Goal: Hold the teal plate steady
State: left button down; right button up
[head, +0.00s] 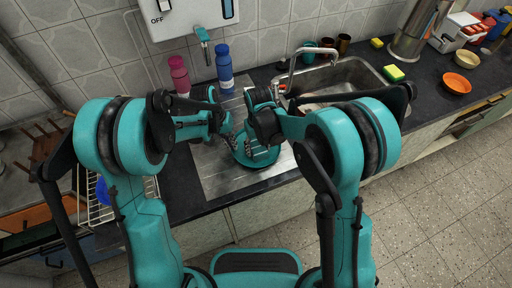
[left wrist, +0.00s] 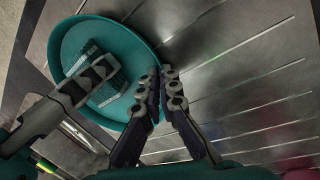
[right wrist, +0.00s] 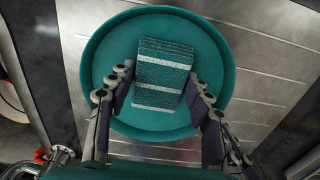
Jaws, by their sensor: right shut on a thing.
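The teal plate (head: 262,165) lies on the steel draining board left of the sink; it fills much of the right wrist view (right wrist: 108,45). A green striped cloth or pad (right wrist: 162,72) is over the plate. My right gripper (right wrist: 160,88) is shut on this pad, one finger at each side. My left gripper (left wrist: 160,76) is at the plate's rim (left wrist: 62,40), one finger over the plate and one outside it. Its fingertips are close together; whether they pinch the rim is not clear. The pad also shows in the left wrist view (left wrist: 103,80).
A pink bottle (head: 179,76) and a blue bottle (head: 224,66) stand behind the board. The sink (head: 350,75) with its tap (head: 296,66) is to the right. An orange bowl (head: 457,83) sits farther right. A dish rack (head: 98,210) is at left.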

jog(key=shift+r, duration=3.55)
pick_arm(q)
jog(key=c, duration=2.2)
grip_release()
jog(key=o, duration=0.6)
jog(key=shift+c, duration=0.2)
